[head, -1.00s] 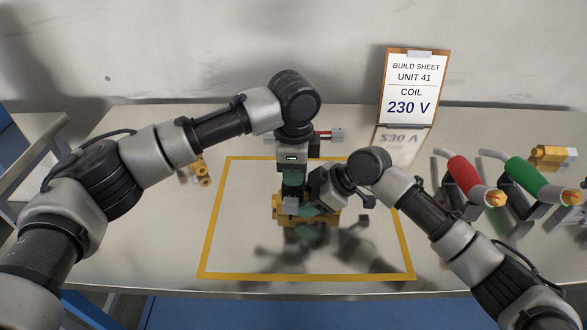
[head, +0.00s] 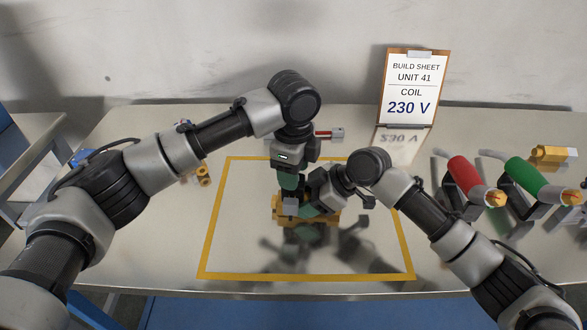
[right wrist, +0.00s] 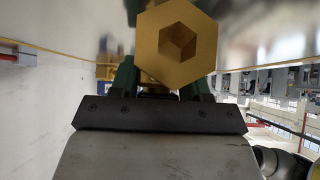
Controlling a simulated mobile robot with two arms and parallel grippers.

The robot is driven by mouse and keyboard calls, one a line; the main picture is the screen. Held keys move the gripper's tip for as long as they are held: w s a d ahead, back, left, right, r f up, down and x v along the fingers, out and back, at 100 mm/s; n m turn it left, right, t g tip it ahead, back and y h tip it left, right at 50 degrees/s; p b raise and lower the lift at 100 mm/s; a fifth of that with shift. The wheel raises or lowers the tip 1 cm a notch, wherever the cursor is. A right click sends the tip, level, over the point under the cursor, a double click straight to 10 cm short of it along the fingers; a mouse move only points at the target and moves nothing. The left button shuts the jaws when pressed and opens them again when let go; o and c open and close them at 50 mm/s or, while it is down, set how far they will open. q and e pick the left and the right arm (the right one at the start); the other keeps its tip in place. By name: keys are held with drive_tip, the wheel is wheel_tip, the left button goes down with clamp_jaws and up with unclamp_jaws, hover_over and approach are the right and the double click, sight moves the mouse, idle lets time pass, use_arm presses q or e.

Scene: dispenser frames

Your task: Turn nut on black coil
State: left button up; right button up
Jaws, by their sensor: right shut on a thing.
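A brass valve body (head: 277,215) stands inside the yellow outline on the table, in the middle of the head view. My right gripper (head: 312,208) is shut on it from the right. In the right wrist view, the body's hexagonal brass end with a hex socket (right wrist: 180,42) shows between the green fingers. My left gripper (head: 289,184) points down at the top of the assembly, its green fingers close above the grey block (head: 290,206). Its fingertips are not clear, so its opening cannot be told. The nut and the black coil cannot be made out behind the grippers.
A build sheet (head: 408,90) reading "COIL 230 V" stands at the back. A red coil (head: 463,173) and a green coil (head: 526,176) rest in holders at the right, with a brass part (head: 553,155) behind. Brass fittings (head: 203,176) lie left. The front of the yellow outline (head: 300,276) is clear.

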drive_tip(key=shift+r, duration=0.1)
use_arm(q)
wheel_tip(320, 180, up, 12)
idle(0.5)
use_arm(e)
drive_tip(key=o, duration=1.3)
